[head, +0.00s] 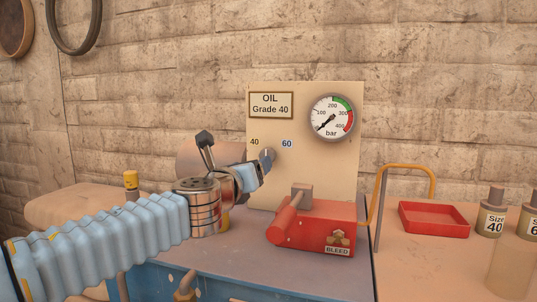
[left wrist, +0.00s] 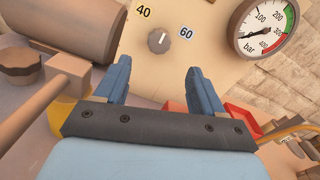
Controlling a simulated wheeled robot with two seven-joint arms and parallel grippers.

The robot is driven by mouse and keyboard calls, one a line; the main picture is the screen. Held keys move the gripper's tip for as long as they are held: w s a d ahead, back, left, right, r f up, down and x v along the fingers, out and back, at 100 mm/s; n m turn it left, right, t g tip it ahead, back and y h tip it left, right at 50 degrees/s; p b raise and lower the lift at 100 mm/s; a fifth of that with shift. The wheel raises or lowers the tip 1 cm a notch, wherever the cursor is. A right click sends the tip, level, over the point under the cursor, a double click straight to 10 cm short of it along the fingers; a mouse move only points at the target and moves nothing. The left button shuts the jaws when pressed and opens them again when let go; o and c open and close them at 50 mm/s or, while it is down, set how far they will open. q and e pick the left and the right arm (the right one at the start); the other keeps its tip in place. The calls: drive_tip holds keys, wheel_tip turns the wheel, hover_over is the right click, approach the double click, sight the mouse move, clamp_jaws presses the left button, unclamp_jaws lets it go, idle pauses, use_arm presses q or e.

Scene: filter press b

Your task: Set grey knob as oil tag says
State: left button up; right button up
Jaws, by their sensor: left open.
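The cream panel (head: 300,180) carries an oil tag (head: 271,105) reading "OIL Grade 40". Below it are the marks 40 (head: 254,142) and 60 (head: 287,144). The round grey knob (left wrist: 159,40) sits below and between these marks; its white line points up and slightly right in the left wrist view, between the two numbers. In the head view the fingers cover much of the knob. My left gripper (left wrist: 154,75) is open and empty, its fingers either side of the line to the knob and apart from it. The right gripper is not in view.
A pressure gauge (head: 332,117) is at the panel's upper right. A red block (head: 315,235) with a lever and a BLEED label stands below. A red tray (head: 433,220) and a bottle labelled Size 40 (head: 491,215) stand on the right.

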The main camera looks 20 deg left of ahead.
use_arm(q)
drive_tip(key=w+p, duration=0.1)
drive_tip(key=w, duration=0.5)
drive_tip(key=w+p, duration=0.1)
drive_tip(key=w, duration=0.5)
drive_tip(key=shift+w+d+f, duration=0.1)
drive_tip(key=shift+d, duration=0.1)
drive_tip(key=c, duration=1)
